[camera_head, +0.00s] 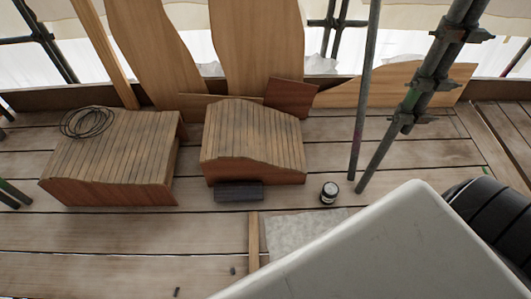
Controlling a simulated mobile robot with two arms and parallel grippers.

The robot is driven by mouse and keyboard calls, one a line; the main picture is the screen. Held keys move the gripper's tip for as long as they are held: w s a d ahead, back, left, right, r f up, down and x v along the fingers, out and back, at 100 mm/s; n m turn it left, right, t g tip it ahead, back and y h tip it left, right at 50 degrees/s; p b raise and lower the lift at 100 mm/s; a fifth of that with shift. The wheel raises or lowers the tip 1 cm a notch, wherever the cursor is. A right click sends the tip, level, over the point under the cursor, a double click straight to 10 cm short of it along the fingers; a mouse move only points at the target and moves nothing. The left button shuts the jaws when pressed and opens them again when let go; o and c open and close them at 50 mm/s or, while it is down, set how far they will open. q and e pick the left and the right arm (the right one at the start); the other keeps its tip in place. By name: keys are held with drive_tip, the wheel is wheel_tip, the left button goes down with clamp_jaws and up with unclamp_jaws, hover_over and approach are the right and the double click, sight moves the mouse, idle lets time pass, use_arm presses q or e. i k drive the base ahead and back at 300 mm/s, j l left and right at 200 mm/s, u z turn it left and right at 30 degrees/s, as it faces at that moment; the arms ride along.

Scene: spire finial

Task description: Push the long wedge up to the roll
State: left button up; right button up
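A dark grey cylinder, which looks like the roll (239,191), lies sideways on the deck against the front of the right slatted wooden block (252,145). A narrow pale wooden strip (254,242) lies on the deck in front of the roll, pointing roughly toward it, with a gap between them. It may be the long wedge; its taper cannot be made out. Two small dark pieces (232,270) (177,292) lie on the deck near the bottom edge. Neither of my grippers shows.
A left slatted block (110,160) carries a coil of black cable (87,122). A small dark jar (329,192) stands right of the roll, near scaffold poles (364,90). A grey sheet (300,230) lies beside the strip. My pale body part covers the lower right. The left-front deck is mostly clear.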

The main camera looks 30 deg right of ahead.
sight(253, 233)
drive_tip(key=k+l+z, duration=0.2)
drive_tip(key=k, duration=0.25)
drive_tip(key=k+l+z, duration=0.2)
drive_tip(key=k, duration=0.25)
drive_tip(key=j, duration=0.1)
